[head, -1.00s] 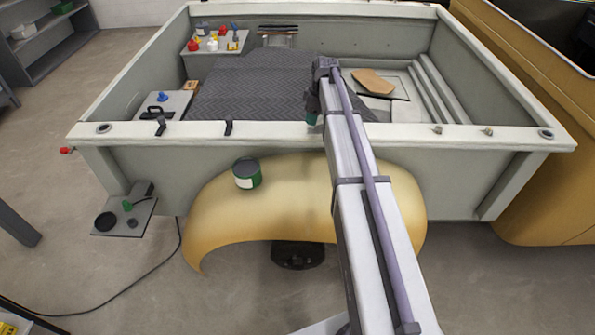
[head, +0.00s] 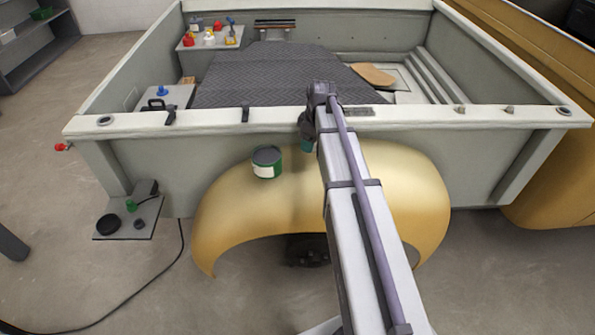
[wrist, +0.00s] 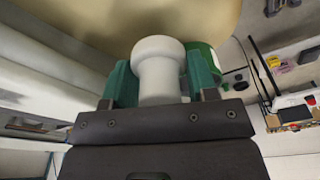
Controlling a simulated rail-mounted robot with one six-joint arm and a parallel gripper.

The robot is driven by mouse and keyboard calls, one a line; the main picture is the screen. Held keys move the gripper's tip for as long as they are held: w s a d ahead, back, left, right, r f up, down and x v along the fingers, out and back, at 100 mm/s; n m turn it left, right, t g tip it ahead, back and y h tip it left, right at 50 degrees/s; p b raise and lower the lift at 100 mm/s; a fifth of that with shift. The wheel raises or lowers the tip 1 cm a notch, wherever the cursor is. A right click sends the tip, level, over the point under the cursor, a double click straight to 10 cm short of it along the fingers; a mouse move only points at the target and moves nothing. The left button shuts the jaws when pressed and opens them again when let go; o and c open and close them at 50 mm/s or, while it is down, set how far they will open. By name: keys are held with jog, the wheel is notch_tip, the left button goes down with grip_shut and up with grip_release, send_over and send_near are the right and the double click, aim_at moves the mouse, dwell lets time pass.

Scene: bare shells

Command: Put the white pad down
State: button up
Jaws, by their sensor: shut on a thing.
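My gripper (head: 306,143) hangs at the end of my arm in the head view, in front of the grey side wall and over the tan fender (head: 225,205). In the wrist view its green fingers are shut on the white pad (wrist: 158,62), a white knob-shaped piece with a wide round head. The pad is hidden in the head view by the gripper. The fender's tan surface (wrist: 150,18) fills the top of the wrist view. I cannot tell the gap between pad and fender.
A green tin (head: 267,162) stands on the fender, just left of my gripper; it also shows in the wrist view (wrist: 204,62). The truck bed's wall rim (head: 400,116) runs behind the gripper. A grey plate (head: 150,210) with small parts sits at left.

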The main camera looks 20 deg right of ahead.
jog(key=b, duration=0.7)
send_over(310, 169)
jog(key=f, duration=0.7)
jog(key=shift+s+d, duration=0.15)
jog(key=shift+s, duration=0.05)
notch_tip(310, 169, down, 4)
jog(key=b, duration=0.3)
jog(key=shift+r, duration=0.5)
jog(key=shift+f, duration=0.2)
jog(key=o, duration=0.8)
jog(key=shift+r, duration=0.1)
